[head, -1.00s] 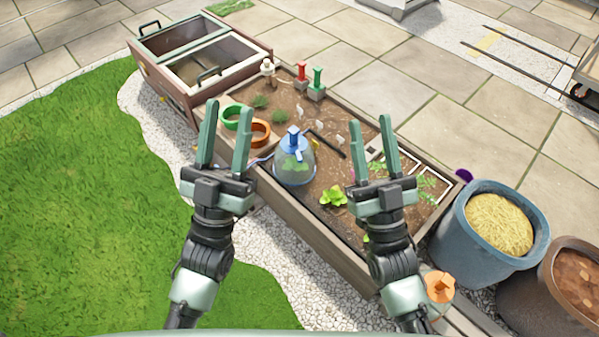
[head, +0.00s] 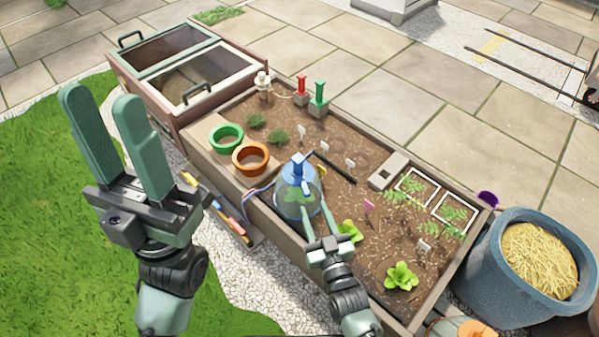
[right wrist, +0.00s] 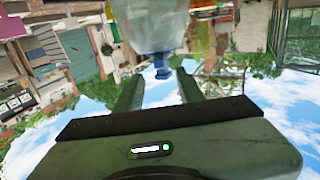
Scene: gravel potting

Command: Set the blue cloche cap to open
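The clear cloche (head: 286,209) stands in the soil bed near its front edge, with a plant inside. Its blue cap (head: 298,170) sits on top; whether it is set open or closed I cannot tell. My right gripper (head: 318,217) is open and empty, just in front of the cloche. In the right wrist view, which looks upside down, the blue cap (right wrist: 161,71) appears between and beyond the two fingers, with the clear cloche (right wrist: 150,22) above it. My left gripper (head: 102,98) is open and empty over the grass, well left of the cloche.
Lettuce (head: 401,277) grows at the right. Red (head: 301,88) and green (head: 319,97) handles stand at the back.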

